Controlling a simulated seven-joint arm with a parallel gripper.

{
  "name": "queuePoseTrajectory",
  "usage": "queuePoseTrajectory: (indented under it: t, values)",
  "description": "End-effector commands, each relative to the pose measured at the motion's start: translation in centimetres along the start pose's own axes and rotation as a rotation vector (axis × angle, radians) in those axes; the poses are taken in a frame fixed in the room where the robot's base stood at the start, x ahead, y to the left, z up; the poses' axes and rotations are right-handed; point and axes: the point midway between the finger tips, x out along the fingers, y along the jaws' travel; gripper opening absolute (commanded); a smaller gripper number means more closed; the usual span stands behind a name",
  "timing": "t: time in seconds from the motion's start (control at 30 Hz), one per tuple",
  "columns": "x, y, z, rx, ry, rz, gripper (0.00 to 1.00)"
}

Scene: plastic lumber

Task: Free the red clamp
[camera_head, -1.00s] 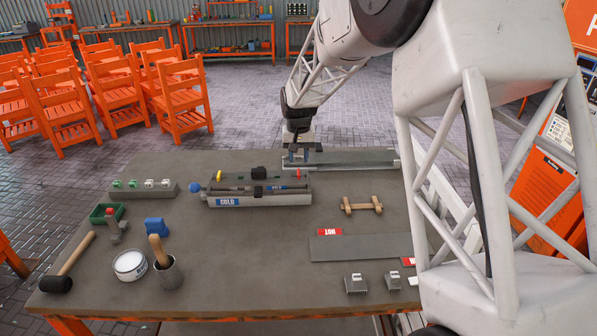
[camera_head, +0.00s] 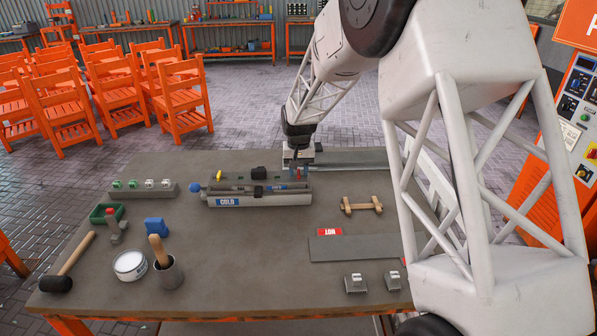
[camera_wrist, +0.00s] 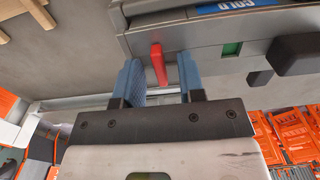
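The red clamp (camera_wrist: 158,63) is a small red lever at the right end of the grey fixture (camera_head: 215,203) marked COLD. The fixture also shows in the wrist view (camera_wrist: 200,38). My gripper (camera_wrist: 160,68) is open, with one blue finger on each side of the red lever. A gap shows on both sides, wider on the right finger's side or about even; I cannot tell exactly. In the head view my gripper (camera_head: 300,171) is at the fixture's back right corner and partly hides the clamp. A yellow clamp (camera_head: 219,175) stands at the fixture's left end.
A black knob (camera_wrist: 297,54) projects from the fixture beside my gripper. A long grey rail (camera_head: 350,166) lies behind. The table's front middle is clear.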

Motion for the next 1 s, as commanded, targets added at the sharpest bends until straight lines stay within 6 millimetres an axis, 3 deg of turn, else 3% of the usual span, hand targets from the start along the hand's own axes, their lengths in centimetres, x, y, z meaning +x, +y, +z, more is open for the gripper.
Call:
queuePoseTrajectory:
  t: [0.03,0.27,0.57,1.0]
  values:
    - [-0.01,0.0,0.0,0.0,0.0,0.0,0.36]
    - [-0.01,0.0,0.0,0.0,0.0,0.0,0.01]
    - [-0.02,0.0,0.0,-0.031,0.0,0.0,0.0]
    - [-0.04,-0.01,-0.01,-0.342,0.0,0.0,0.0]
